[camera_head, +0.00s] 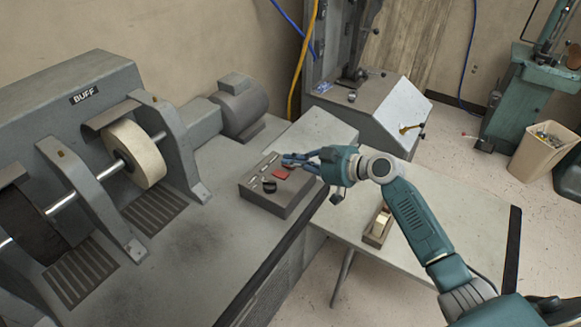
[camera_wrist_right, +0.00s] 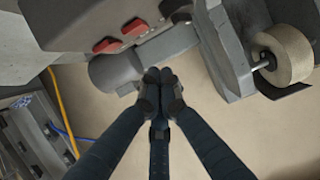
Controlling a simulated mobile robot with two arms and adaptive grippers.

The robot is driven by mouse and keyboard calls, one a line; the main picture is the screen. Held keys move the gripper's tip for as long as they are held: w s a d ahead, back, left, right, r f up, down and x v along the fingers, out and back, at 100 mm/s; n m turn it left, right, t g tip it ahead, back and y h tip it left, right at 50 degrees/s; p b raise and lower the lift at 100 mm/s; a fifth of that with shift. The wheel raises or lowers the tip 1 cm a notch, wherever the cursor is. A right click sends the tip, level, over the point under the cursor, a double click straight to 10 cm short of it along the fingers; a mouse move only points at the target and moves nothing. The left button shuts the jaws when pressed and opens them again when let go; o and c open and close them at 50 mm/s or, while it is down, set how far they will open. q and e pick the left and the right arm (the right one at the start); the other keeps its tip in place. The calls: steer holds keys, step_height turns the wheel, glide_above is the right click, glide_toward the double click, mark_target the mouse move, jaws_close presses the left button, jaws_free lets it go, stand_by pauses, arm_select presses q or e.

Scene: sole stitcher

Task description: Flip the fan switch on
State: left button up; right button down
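A grey switch box (camera_head: 277,203) stands on the machine's bench top, right of the buffing wheel. It carries a red rocker switch (camera_head: 281,172) and a darker one (camera_head: 269,187). The wrist view shows two red switches, one to the left (camera_wrist_right: 107,46) and one to the right (camera_wrist_right: 135,26). Their labels are too small to read, so I cannot tell which is the fan's. My right gripper (camera_head: 288,160) reaches in from the right, over the box's far edge. Its fingertips (camera_wrist_right: 158,76) meet, with nothing between them. My left gripper is not in view.
The buffing machine (camera_head: 55,88), its pale wheel (camera_head: 136,153) and its motor (camera_head: 240,108) stand left of and behind the box. A side table (camera_head: 455,215) with a small block-like item (camera_head: 379,222) is at right. A grey machine (camera_head: 375,108) stands behind.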

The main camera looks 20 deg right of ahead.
mark_target(291, 181)
steer(key=f, duration=0.3)
steer(key=shift+w+a+f+p, duration=0.15)
steer(key=shift+w+f+p, duration=0.1)
steer(key=shift+p, duration=0.1)
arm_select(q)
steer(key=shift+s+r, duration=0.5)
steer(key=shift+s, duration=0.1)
arm_select(e)
steer(key=shift+f, duration=0.5)
steer(key=shift+s, duration=0.1)
